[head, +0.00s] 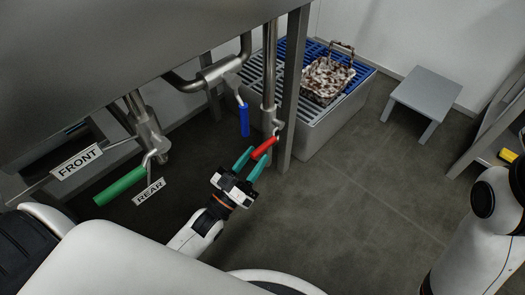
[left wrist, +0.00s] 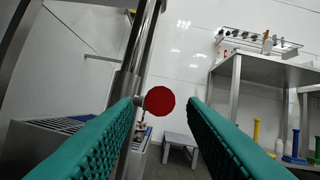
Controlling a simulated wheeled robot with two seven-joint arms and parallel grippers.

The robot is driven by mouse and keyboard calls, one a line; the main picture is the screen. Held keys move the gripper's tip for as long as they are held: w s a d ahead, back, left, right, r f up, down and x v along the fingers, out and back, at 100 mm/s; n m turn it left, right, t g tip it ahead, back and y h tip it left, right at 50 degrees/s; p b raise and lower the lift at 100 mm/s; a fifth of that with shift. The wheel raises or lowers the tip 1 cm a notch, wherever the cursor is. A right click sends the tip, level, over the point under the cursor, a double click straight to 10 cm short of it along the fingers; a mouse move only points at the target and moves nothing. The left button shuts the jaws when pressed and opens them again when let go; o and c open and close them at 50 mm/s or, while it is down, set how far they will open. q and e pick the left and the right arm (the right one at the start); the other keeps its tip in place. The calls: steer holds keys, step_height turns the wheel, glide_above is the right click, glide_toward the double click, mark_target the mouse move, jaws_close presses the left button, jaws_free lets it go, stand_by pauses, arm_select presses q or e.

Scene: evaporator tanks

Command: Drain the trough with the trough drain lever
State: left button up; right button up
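Three levers hang from pipes under the steel trough (head: 110,45) in the head view. One has a red handle (head: 264,148), one a blue handle (head: 244,120), one a green handle (head: 119,187). No readable label names the trough drain lever. My left gripper (head: 257,155) is open at the red handle, its teal fingers either side of the handle's lower end. In the left wrist view the round red handle end (left wrist: 159,100) shows between the fingertips, nearer the left finger, with a gap on the right. My right gripper is out of view.
FRONT (head: 77,162) and REAR (head: 149,191) signs hang near the green handle. A steel leg (head: 291,90) stands just behind the red lever. A grated floor basin (head: 330,120) holds a stained basket (head: 327,78). A grey stool (head: 425,95) stands beyond open floor.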

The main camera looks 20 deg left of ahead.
mark_target(263, 146)
arm_select(q)
steer(key=shift+b+x, duration=0.4)
steer(key=shift+x, duration=1.55)
jaws_close()
